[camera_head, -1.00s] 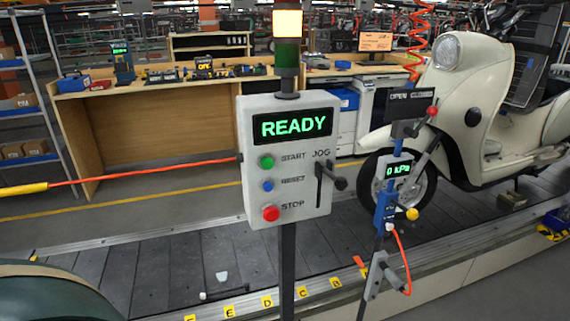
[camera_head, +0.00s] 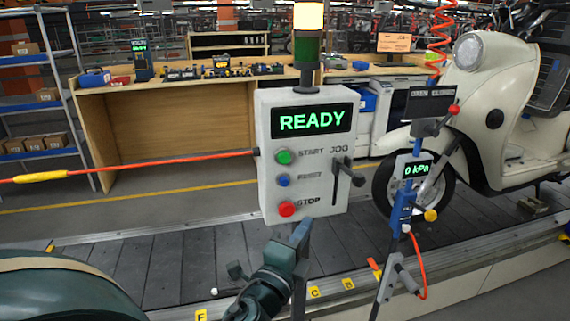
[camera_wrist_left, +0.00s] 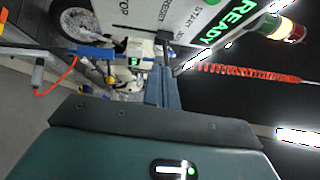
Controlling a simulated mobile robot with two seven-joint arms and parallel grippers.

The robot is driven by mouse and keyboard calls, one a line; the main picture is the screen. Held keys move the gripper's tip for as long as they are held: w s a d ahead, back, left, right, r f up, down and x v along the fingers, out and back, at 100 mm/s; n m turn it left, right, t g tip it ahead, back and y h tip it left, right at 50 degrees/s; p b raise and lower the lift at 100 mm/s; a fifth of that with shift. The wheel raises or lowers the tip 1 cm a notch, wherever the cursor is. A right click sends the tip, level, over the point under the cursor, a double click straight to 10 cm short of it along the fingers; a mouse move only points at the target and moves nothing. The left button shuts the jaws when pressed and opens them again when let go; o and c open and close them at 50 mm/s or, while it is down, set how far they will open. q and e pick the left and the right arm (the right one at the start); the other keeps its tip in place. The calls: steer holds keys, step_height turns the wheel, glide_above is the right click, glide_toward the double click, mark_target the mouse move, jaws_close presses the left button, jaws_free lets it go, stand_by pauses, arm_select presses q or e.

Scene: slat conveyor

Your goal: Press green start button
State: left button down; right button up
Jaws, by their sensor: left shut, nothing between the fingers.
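The control box (camera_head: 305,170) stands on a post and its screen (camera_head: 312,121) reads READY. The green start button (camera_head: 284,157) is at its upper left, above the blue reset button (camera_head: 283,181) and the red stop button (camera_head: 287,208). My left gripper (camera_head: 301,230) is shut and empty, just below the box's lower edge in the picture and apart from the green button. In the left wrist view its fingers (camera_wrist_left: 163,88) point at the tilted box (camera_wrist_left: 185,18); the green button does not show there. My right gripper is not in view.
A jog lever (camera_head: 350,172) sticks out at the box's right side. A blue gauge stand (camera_head: 403,205) with a red hose is to the right, before a cream scooter (camera_head: 490,100). A red cord (camera_head: 150,164) runs to the box from the left. The slat conveyor (camera_head: 180,270) lies behind.

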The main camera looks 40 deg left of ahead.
mark_target(284, 158)
arm_select(q)
step_height(284, 158, up, 8)
steer(key=a+m+t+y, duration=0.1)
steer(key=m+t, duration=0.1)
steer(key=m, duration=0.1)
steer(key=shift+t+y, duration=0.3)
steer(key=shift+t, duration=0.1)
steer(key=shift+a+f, duration=0.1)
steer(key=shift+w+a+b, duration=0.2)
steer(key=shift+w+a, duration=1.2)
steer(key=shift+a, duration=0.3)
steer(key=shift+w+a+b, duration=0.15)
steer(key=shift+w+a, duration=1.2)
steer(key=shift+a, duration=0.3)
steer(key=shift+w+a, duration=0.1)
steer(key=shift+w+a, duration=0.2)
